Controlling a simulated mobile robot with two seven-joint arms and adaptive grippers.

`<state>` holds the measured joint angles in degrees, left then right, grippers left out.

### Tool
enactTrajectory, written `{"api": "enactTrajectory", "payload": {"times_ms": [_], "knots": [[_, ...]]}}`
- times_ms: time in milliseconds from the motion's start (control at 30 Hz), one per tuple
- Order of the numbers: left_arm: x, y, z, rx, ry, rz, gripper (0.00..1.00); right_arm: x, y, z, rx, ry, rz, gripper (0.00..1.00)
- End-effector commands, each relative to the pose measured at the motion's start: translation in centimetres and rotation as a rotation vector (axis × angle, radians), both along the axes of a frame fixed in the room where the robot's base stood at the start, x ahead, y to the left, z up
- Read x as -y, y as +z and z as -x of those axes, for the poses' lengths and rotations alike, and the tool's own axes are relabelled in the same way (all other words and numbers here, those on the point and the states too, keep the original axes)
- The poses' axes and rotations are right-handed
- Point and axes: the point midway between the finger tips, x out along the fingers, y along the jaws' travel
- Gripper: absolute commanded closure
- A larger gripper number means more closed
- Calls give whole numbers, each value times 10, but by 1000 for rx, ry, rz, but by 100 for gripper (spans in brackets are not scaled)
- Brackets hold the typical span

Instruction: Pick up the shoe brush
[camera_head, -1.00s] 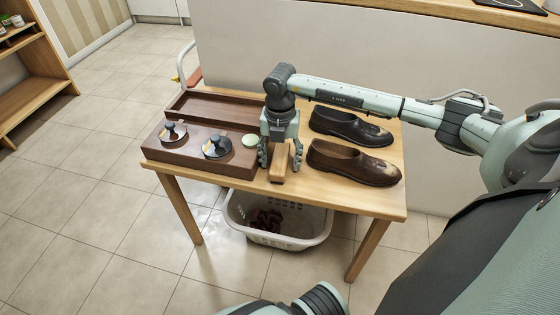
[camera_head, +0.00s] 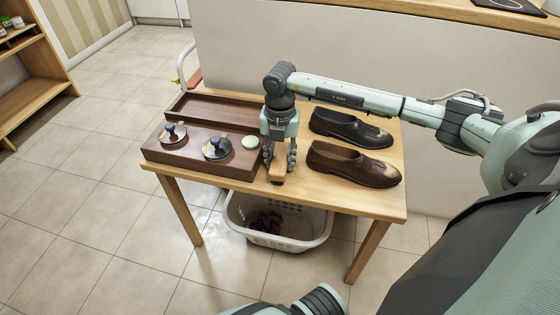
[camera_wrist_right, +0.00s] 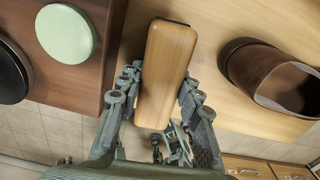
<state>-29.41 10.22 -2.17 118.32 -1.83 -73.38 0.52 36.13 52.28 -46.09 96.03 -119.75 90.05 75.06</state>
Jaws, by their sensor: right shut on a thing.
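The shoe brush (camera_head: 278,174) is a wooden block with a light top, on the table between the dark wooden box and the shoes. In the right wrist view the gripper's fingers (camera_wrist_right: 160,100) press along both long sides of the brush. The left gripper is not in view.
Brown shoes (camera_head: 350,165) stand close on the right. A dark wooden box (camera_head: 200,165) on the left carries two round tins and a pale green disc (camera_head: 250,142). An open tray (camera_head: 215,108) lies behind. A white basket (camera_head: 290,243) stands under the table (camera_head: 340,200).

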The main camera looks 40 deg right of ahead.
Motion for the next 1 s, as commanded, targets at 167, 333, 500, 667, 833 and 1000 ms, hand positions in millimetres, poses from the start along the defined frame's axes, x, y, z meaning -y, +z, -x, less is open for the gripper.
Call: {"api": "enactTrajectory", "payload": {"times_ms": [167,333,500,667,833,1000], "knots": [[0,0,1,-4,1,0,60,0,24,-1,5,-1,1,95],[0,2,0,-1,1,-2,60,-23,47,-5,5,5,-4,95],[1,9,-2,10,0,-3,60,-60,69,-11,5,5,-4,95],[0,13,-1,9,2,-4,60,-90,88,-16,5,4,-2,95],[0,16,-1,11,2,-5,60,-108,99,-18,2,1,-1,95],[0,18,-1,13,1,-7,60,-115,103,-19,1,0,1,95]]}}
